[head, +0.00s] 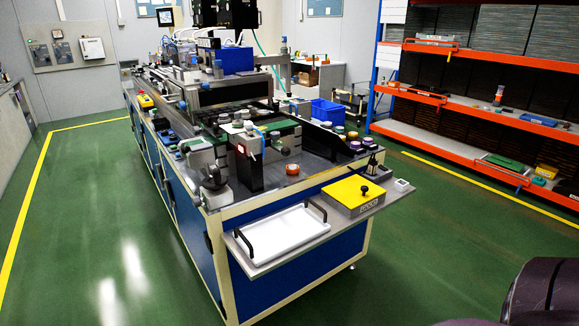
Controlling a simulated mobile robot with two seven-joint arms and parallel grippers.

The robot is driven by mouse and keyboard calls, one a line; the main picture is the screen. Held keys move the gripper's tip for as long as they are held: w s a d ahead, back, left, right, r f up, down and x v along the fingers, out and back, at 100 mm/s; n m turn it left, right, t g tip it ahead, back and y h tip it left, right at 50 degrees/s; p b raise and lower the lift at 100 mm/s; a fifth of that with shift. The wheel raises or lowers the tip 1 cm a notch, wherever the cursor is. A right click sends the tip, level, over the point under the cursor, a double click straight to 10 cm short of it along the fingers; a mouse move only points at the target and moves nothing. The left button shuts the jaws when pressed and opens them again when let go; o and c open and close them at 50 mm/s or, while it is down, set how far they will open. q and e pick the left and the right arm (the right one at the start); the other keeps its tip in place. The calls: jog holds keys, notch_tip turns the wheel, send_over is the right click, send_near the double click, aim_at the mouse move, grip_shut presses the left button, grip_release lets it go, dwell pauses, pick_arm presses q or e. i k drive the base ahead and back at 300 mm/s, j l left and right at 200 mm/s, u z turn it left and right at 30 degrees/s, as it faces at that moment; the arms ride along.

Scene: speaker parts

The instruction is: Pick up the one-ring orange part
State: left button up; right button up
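A small round orange part (292,171) with a pale centre lies on the grey top of the workbench (255,189), near its front end. It is too small to count its rings. It sits apart from the machine block to its left and from the dark tray of round parts to its right. Neither of my grippers shows in the head view. A dark rounded shape at the bottom right corner may be part of my own arm.
A white tray (283,233) with black handles and a yellow box (353,193) with a black knob sit on the bench's front shelf. Round parts (345,136) stand in a dark tray. Orange-and-blue shelving (490,108) is at right. Green floor (420,230) is open around the bench.

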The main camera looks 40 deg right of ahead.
aim_at(292, 169)
jog(key=i+l, duration=0.1)
jog(key=l, duration=0.5)
jog(key=i+l+u, duration=0.1)
jog(key=l, duration=0.5)
jog(key=i+l, duration=0.1)
jog(key=l, duration=0.45)
